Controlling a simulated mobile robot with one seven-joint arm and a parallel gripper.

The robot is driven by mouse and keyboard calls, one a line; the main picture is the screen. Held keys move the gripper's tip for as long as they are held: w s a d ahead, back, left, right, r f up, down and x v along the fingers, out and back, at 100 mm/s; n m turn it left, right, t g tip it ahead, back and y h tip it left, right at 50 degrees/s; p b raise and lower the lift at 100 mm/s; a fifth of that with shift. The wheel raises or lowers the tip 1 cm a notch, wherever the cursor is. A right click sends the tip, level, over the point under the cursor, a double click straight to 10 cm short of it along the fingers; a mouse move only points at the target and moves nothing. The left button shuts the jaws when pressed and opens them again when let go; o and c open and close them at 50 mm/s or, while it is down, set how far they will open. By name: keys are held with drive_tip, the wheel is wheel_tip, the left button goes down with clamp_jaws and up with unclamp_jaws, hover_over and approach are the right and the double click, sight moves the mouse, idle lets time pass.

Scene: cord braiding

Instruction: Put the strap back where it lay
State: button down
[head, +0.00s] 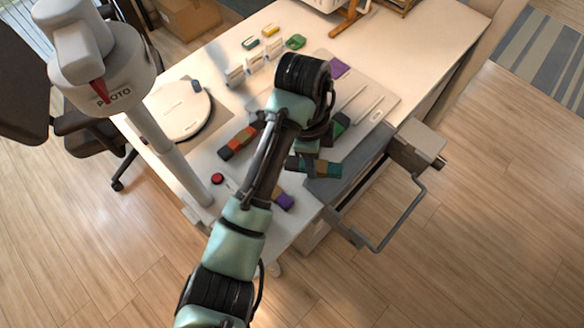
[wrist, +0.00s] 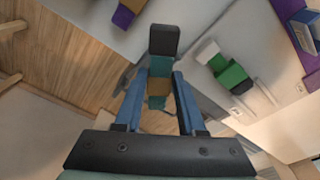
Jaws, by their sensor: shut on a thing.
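My gripper (wrist: 160,84) is shut on a strap (wrist: 163,62), its blue fingers on either side of it. In the wrist view the strap has a black end, teal parts and a brown band between the fingers. In the head view the strap (head: 328,169) shows below my wrist, over the grey front part of the table. Whether it touches anything beneath is unclear. My arm hides most of the gripper there.
A green strap (head: 342,123) lies on the pale board (head: 378,98). A red button (head: 217,178) is at left. A metal handle frame (head: 402,222) juts out at right.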

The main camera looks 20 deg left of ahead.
drive_tip(key=w+a+r+m, duration=0.1)
drive_tip(key=a+r+m, duration=0.3)
drive_tip(key=a+m, duration=0.15)
drive_tip(key=shift+m+g, duration=0.5)
drive_tip(key=shift+m, duration=0.05)
drive_tip(key=f+b, duration=0.1)
drive_tip(key=f, duration=0.1)
drive_tip(key=f+b, duration=0.2)
drive_tip(key=f, duration=0.1)
drive_tip(key=shift+d+f, duration=0.3)
drive_tip(key=shift+f, duration=2.35)
drive_tip(key=shift+f+b, duration=0.25)
drive_tip(key=shift+b, duration=0.05)
drive_tip(key=c, duration=0.5)
unclamp_jaws()
